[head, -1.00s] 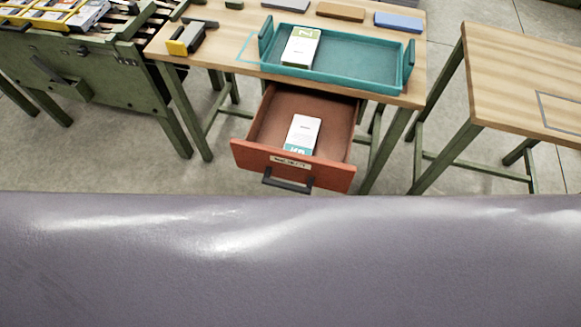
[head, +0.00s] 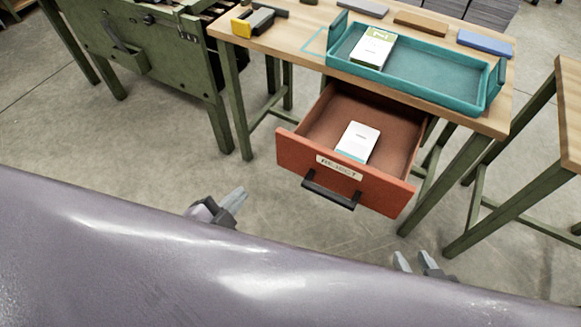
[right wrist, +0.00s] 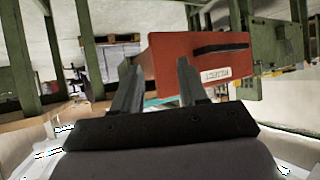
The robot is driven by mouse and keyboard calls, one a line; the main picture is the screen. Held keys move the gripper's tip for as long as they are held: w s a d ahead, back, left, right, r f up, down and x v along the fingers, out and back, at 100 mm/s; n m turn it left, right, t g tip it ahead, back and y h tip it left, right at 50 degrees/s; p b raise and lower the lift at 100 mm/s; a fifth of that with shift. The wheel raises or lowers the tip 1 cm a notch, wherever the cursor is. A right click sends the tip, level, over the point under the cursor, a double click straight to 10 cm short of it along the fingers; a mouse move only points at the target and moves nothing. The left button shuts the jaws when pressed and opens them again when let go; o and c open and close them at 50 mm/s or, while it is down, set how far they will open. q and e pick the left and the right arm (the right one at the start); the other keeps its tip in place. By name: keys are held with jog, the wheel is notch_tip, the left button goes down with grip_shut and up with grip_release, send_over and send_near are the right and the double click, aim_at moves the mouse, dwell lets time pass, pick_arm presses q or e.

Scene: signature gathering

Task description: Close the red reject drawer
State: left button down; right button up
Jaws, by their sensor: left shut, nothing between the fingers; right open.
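The red reject drawer (head: 288,152) hangs open below the wooden table, with a labelled front and a black handle (head: 330,196). A white booklet or card pack (head: 357,142) lies inside it. My left gripper (head: 238,196) is shut and empty, to the left of and in front of the drawer, apart from it. My right gripper (head: 415,262) is open and empty, in front of and below the drawer's right side. In the right wrist view, the open fingers (right wrist: 158,82) point toward the drawer front (right wrist: 180,62), which appears upside down with its handle (right wrist: 220,48).
A teal tray (head: 440,88) with a green-and-white pack (head: 373,48) stands on the wooden table (head: 300,42) above the drawer. A green machine (head: 150,50) stands at left, and another wooden table (head: 570,110) at right. The floor before the drawer is clear.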

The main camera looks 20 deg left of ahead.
pick_arm(q)
jog(key=w+d+f+m+t+h+b, duration=0.1)
jog(key=d+f+m+t+b, duration=0.15)
jog(key=m+b, duration=0.5)
jog(key=m+t+h+b, duration=0.1)
jog(key=m+b, duration=0.1)
send_near(296, 142)
jog(key=x, duration=0.5)
jog(key=shift+x, duration=0.8)
jog(key=shift+w, duration=0.15)
pick_arm(e)
notch_tip(296, 142, down, 8)
jog(key=a, duration=0.2)
jog(key=shift+w+r+y, duration=0.25)
jog(key=shift+w+y, duration=0.15)
jog(key=shift+w, duration=0.05)
